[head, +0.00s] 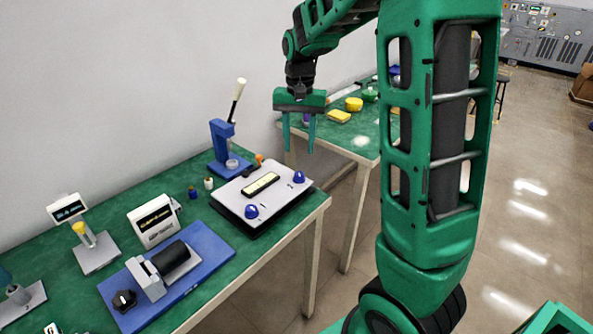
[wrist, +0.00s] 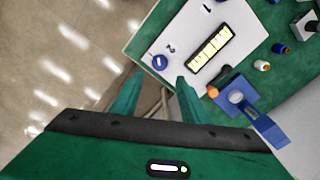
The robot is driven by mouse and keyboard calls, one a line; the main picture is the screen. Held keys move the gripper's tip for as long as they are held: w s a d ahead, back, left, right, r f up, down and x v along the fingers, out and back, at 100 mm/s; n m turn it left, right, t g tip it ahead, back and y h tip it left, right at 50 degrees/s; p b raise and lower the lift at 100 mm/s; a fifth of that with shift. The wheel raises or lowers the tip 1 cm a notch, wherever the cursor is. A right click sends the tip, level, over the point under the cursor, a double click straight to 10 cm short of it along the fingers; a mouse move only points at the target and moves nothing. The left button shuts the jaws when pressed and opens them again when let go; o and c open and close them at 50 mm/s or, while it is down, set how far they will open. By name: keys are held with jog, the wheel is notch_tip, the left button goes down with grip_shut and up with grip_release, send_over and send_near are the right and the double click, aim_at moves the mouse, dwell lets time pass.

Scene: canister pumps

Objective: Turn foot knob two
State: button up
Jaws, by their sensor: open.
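A white levelling plate (head: 233,198) with a dark base lies at the right end of the green bench, with a yellow vial window (head: 261,183) in its middle. It also shows in the wrist view (wrist: 186,28). One blue knob (head: 252,211) sits at its front left corner. The other blue knob (head: 299,177) sits at its right corner and shows in the wrist view (wrist: 159,62) with a small dark mark beside it, too small to read surely. My gripper (head: 298,148) is open and empty, pointing down above the right corner knob, apart from it.
A blue press (head: 222,145) with a raised lever stands behind the plate, with small bottles (head: 208,183) nearby. A blue-based roller device (head: 190,268) and a display box (head: 154,220) stand left. A second green table (head: 362,135) stands behind, beyond a gap.

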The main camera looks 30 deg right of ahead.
aim_at(299, 173)
notch_tip(299, 173, down, 10)
jog(key=shift+r, duration=0.25)
jog(key=shift+c, duration=0.6)
grip_shut()
